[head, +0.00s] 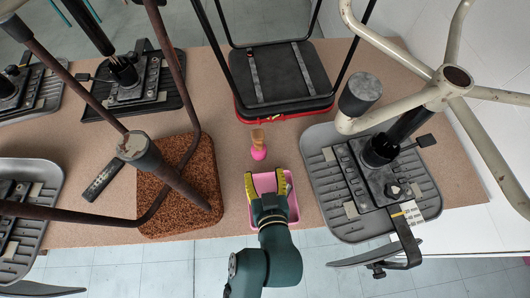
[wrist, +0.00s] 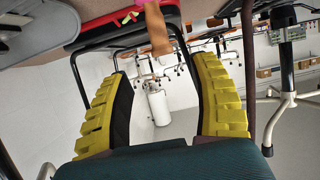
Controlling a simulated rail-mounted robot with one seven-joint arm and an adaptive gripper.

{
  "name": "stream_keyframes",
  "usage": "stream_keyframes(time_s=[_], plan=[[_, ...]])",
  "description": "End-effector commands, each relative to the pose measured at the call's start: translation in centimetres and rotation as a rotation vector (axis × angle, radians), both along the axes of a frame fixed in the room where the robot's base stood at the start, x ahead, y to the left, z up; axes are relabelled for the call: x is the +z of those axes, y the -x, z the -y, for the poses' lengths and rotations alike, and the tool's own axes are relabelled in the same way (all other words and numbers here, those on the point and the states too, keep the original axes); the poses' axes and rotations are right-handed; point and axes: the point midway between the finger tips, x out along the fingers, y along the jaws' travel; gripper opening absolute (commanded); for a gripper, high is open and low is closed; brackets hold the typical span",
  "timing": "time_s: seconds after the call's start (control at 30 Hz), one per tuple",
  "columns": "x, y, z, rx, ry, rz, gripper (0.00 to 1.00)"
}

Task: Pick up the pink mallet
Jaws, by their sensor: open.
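The pink mallet (head: 258,152) lies on the brown tabletop (head: 235,85) near the middle of the head view. Its pink head points toward me and its short wooden handle points away. My gripper (head: 265,175), with yellow ridged fingers, is open and empty, over the pink tray and just on my side of the mallet, apart from it. In the wrist view the open fingers of my gripper (wrist: 160,65) frame a gap with nothing between them. The tan handle of the mallet (wrist: 157,30) shows at the top there, with a bit of pink above it.
A pink tray (head: 290,212) lies under my gripper. Upturned chairs crowd the table: a cork seat (head: 205,190) at left, a black-and-red seat (head: 290,75) behind the mallet, a grey seat (head: 330,205) at right. Chair legs rise at both sides. Bare table surrounds the mallet.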

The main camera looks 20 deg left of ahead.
Motion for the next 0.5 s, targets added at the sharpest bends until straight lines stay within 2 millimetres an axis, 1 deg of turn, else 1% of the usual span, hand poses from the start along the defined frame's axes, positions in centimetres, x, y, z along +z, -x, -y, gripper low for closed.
stream_keyframes(time_s=[0.3,0.4,0.5], plan=[[-2.8,-6.1,-3.4,0.000,0.001,0.000,0.61],[-3.5,-7.5,-4.3,0.000,0.000,0.001,0.61],[-3.8,-8.3,-4.7,-0.001,0.000,0.000,0.61]])
